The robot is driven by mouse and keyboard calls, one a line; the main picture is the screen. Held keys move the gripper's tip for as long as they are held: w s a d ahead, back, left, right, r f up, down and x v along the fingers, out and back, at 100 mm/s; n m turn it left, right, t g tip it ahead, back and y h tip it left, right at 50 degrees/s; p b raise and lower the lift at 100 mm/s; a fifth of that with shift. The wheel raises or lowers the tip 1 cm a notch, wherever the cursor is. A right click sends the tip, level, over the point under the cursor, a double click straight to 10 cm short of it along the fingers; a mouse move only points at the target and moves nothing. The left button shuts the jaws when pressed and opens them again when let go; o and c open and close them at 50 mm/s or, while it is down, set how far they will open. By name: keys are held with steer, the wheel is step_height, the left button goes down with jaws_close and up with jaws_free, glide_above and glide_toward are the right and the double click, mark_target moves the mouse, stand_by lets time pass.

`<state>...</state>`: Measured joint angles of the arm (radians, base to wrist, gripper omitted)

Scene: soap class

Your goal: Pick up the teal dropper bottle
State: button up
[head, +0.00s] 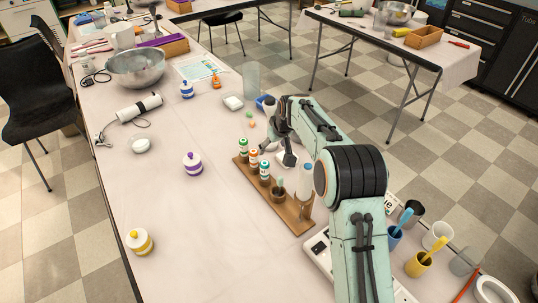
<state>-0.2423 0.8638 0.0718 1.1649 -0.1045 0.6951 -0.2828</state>
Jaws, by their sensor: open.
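The teal dropper bottle (265,172) stands upright in a wooden rack (296,226), at the near end of a short row of dropper bottles. Beside it are an orange-labelled bottle (253,160) and a green-labelled bottle (243,148). My gripper (277,156) is open, with its fingers pointing down, just above and to the right of the bottles. It looks empty. I cannot tell how high above the rack it is.
A small brown item (277,190) and a clear cylinder (304,185) stand in the same rack. A purple-white jar (192,164) and a yellow-white jar (139,241) stand to the left. Cups (418,264) crowd the right.

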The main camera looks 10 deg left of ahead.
mark_target(265, 164)
steer(key=shift+g, duration=0.3)
steer(key=x, duration=0.2)
steer(key=s+x, duration=0.1)
steer(key=x, duration=0.5)
steer(key=shift+s+a+f, duration=0.2)
steer(key=shift+s+f, duration=0.1)
steer(key=shift+w+a+f, duration=0.15)
steer(key=shift+f, duration=0.3)
steer(key=c, duration=1)
